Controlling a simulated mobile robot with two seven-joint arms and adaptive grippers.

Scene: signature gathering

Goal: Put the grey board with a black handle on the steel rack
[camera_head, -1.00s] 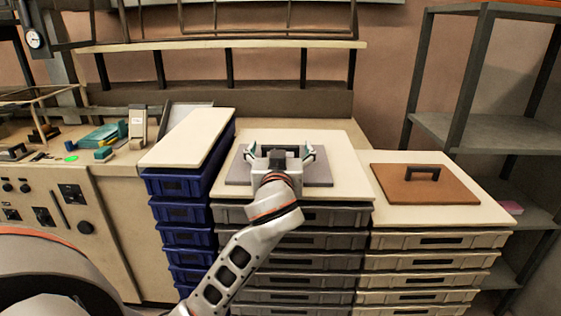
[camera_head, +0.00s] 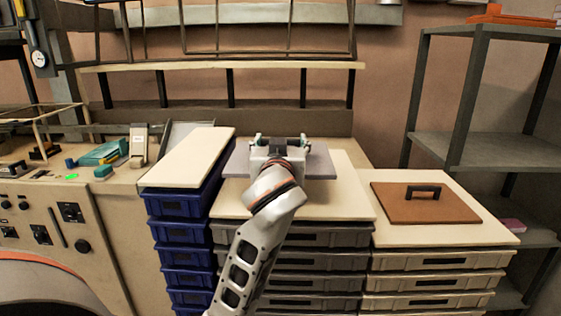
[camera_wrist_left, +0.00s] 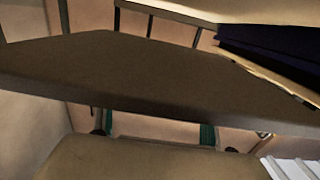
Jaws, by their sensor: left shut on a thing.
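The grey board (camera_head: 320,163) is held up in the head view, a little above the cream top of the middle crate stack. My left gripper (camera_head: 279,141) is shut on its black handle, which the gripper mostly hides. In the left wrist view the board (camera_wrist_left: 140,75) spans the picture as a dark slab, with my left gripper's greenish fingers (camera_wrist_left: 160,130) partly showing below it. The steel rack (camera_head: 485,148), with grey shelves, stands at the right in the head view, apart from the board. My right gripper is not in view.
A brown board with a black handle (camera_head: 425,203) lies on the right, cream crate stack, between the middle stack and the rack. Blue crates (camera_head: 175,203) stand left. The rack's middle shelf looks clear; a pink item (camera_head: 513,225) lies lower and orange items (camera_head: 512,19) on top.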

